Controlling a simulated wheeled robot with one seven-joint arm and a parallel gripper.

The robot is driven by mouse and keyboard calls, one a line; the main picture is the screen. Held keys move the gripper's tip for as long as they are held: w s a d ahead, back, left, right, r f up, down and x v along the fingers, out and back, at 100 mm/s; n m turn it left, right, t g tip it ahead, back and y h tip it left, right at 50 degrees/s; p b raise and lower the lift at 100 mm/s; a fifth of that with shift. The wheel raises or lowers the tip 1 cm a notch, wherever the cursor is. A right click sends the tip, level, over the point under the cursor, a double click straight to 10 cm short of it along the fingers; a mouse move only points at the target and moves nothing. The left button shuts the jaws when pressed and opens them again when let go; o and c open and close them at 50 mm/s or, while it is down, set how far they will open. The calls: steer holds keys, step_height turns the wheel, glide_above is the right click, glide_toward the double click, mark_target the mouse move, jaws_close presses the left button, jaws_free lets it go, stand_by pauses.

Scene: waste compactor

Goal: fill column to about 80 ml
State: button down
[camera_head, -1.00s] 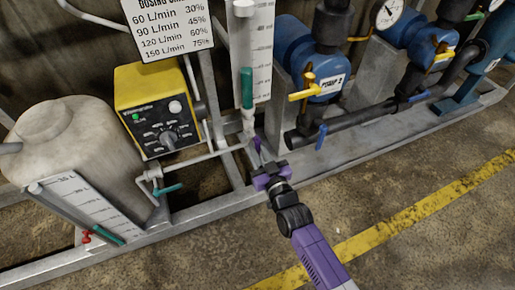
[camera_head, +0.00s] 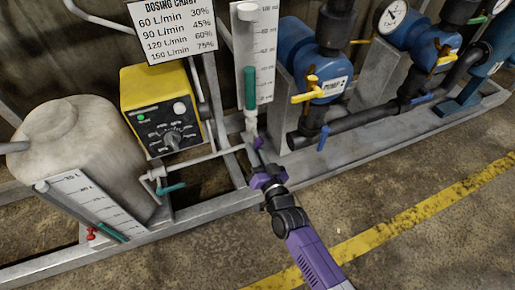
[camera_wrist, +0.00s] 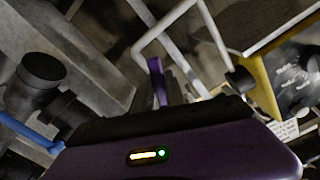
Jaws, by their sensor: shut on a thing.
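The column (camera_head: 267,55) is a clear tube on a white graduated scale, upright in the middle of the head view. Teal liquid (camera_head: 250,88) fills its lower part; the marks are too blurred to read its exact level. My gripper (camera_head: 258,146) is low, just below the column's bottom fitting, at the pipework. It is shut on a small part there, which looks like a valve handle but is mostly hidden by the fingers. In the wrist view, a purple finger (camera_wrist: 157,82) shows in front of pale pipes.
A yellow dosing pump (camera_head: 135,90) stands left of the column, under a dosing chart (camera_head: 172,30). A pale tank (camera_head: 80,140) with a graduated gauge is further left. A teal-handled valve (camera_head: 170,188) sits on the lower pipe. Blue pumps (camera_head: 325,75) stand right. The front floor is clear.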

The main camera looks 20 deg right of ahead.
steer(key=m, duration=0.2)
steer(key=a+m, duration=0.1)
steer(key=shift+r+m+p, duration=0.3)
steer(key=shift+r+m, duration=0.05)
steer(key=shift+m, duration=0.05)
steer(key=m, duration=0.2)
steer(key=shift+a+r+m, duration=0.25)
steer(key=shift+r+m, duration=0.1)
steer(key=shift+m, duration=0.05)
steer(key=m, duration=0.2)
steer(key=r+m, duration=0.1)
steer(key=shift+a, duration=0.25)
steer(key=shift+r+m+p, duration=0.2)
steer(key=shift+m, duration=0.6)
steer(key=shift+r+m+p, duration=0.15)
steer(key=shift+r+m, duration=0.05)
steer(key=shift+m, duration=0.6)
steer(key=c, duration=1.4)
jaws_free()
steer(key=shift+r, duration=0.1)
steer(key=shift+s, duration=0.1)
